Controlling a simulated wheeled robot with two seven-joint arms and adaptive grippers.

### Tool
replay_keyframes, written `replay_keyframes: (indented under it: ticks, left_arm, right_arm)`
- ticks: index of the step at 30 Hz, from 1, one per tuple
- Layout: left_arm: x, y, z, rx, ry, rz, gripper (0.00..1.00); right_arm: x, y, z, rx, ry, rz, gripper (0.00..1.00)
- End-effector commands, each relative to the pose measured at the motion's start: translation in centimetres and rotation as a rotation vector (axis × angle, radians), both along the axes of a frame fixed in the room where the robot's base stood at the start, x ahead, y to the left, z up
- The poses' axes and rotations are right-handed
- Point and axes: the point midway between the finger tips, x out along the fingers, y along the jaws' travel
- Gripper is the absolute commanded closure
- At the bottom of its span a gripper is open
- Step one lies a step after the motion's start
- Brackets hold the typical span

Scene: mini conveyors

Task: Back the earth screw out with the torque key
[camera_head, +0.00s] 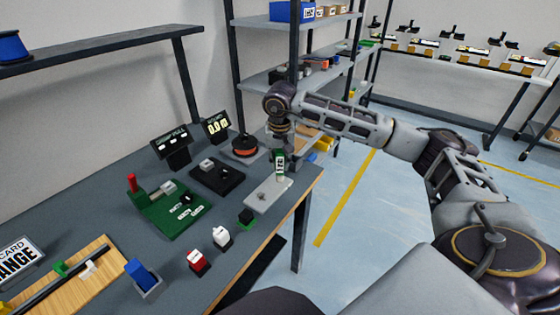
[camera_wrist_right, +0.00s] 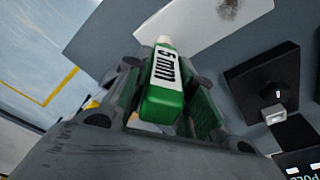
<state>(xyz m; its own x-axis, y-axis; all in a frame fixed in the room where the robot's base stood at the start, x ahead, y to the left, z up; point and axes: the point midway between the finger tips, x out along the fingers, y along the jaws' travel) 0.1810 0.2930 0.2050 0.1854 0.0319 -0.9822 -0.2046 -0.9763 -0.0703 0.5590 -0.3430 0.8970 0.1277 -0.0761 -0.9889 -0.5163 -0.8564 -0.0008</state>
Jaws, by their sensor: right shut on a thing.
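My right gripper (camera_head: 280,150) is shut on a green key with a white label (camera_head: 280,166), upright above the far right part of a pale grey plate (camera_head: 254,205). In the right wrist view, the key (camera_wrist_right: 163,85) sits between the fingers of the gripper (camera_wrist_right: 165,95), and its label reads 5 mm. Its pale tip points at the plate (camera_wrist_right: 190,25); I cannot tell whether it touches. A small dark screw-like spot (camera_head: 261,196) shows on the plate, left of the key. My left gripper is not in view.
A black box with a knob (camera_head: 217,178), a green fixture with a red post (camera_head: 165,212) and two small displays (camera_head: 172,144) stand left of the plate. The table's right edge is close to the plate.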

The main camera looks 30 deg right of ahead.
Motion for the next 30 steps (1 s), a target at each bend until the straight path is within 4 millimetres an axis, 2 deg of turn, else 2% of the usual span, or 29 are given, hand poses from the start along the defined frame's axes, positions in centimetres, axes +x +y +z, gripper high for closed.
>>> replay_keyframes:
  ticks: [30]
  left_arm:
    - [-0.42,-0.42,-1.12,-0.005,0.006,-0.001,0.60]
  right_arm:
    - [0.20,0.21,-0.02,0.000,-0.001,0.570,1.00]
